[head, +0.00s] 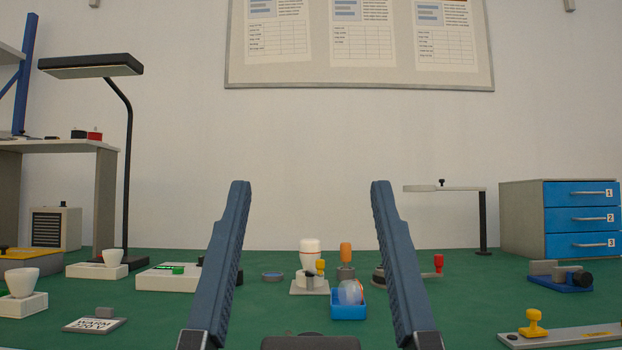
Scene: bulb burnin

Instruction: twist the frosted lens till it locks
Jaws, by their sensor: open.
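My gripper (310,188) is open and empty. Its two long blue fingers stand wide apart in the foreground, with bare wall showing between their tips. Between and beyond the fingers, a white rounded bulb-like piece (310,247) stands upright on a small pale fixture (300,288) on the green bench. A translucent, pale dome-like piece (351,291) lies in a small blue bin (348,311) just right of it. I cannot tell for sure which of these is the frosted lens. The gripper touches neither.
An orange-handled tool (346,253) stands behind the bin. A round device with a red-knobbed crank (438,264) is partly hidden by the right finger. A black lamp (127,150) and white sockets stand left. A drawer cabinet (520,220) and yellow-handled clamp (533,323) are right.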

